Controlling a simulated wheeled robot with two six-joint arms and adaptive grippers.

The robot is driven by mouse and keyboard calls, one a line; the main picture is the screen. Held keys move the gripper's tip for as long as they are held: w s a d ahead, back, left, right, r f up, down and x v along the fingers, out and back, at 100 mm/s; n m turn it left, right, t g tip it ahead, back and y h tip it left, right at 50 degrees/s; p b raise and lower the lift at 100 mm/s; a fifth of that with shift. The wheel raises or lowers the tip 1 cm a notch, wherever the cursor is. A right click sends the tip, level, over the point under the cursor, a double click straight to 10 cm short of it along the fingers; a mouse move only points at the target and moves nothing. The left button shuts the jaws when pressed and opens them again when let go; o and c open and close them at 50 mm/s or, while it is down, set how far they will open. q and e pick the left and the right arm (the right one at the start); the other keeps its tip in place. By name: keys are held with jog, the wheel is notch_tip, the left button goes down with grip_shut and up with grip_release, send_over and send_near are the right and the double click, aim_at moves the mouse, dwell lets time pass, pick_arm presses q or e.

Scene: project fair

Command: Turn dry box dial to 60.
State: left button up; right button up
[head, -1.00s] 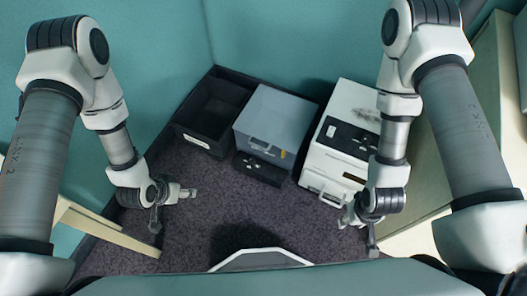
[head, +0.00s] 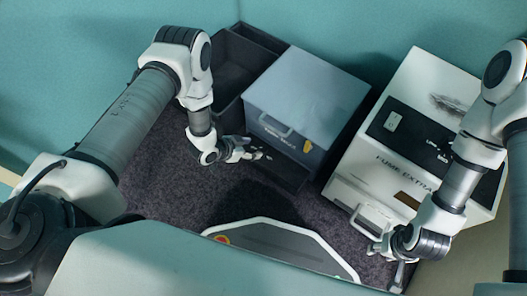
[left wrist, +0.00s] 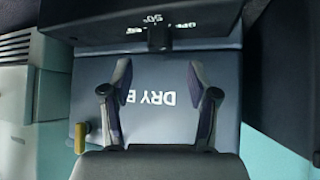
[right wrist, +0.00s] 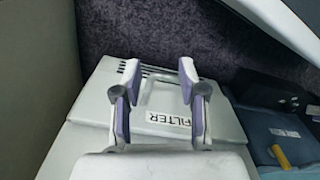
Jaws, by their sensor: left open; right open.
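The dry box (head: 310,85) is a blue-grey box in the middle of the head view, with a handle and a yellow latch on its front. In the left wrist view its lettered face (left wrist: 150,90) appears upside down. A dark control ledge (left wrist: 90,28) carries a small black dial (left wrist: 158,38) with white markings around it; one seems to read 50, but the pointer's setting is unclear. My left gripper (head: 264,153) is open and empty in front of the box, its fingertips (left wrist: 158,72) apart from the dial. My right gripper (head: 388,266) is open by the fume extractor.
The white fume extractor (head: 350,160) stands right of the dry box. Its filter drawer (right wrist: 115,100) lies under my right gripper in the right wrist view. An open black bin (head: 228,70) stands left of the box. Dark carpet (head: 160,175) is clear in front.

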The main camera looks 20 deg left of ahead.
aim_at(263, 148)
pick_arm(q)
jog(key=b+x, duration=0.2)
jog(key=x, duration=0.3)
jog(key=shift+f+b, duration=0.3)
jog(key=shift+w+d+f, duration=0.25)
jog(key=shift+w+d, duration=0.05)
jog(key=shift+w, duration=0.05)
grip_shut()
jog(key=shift+r, duration=0.1)
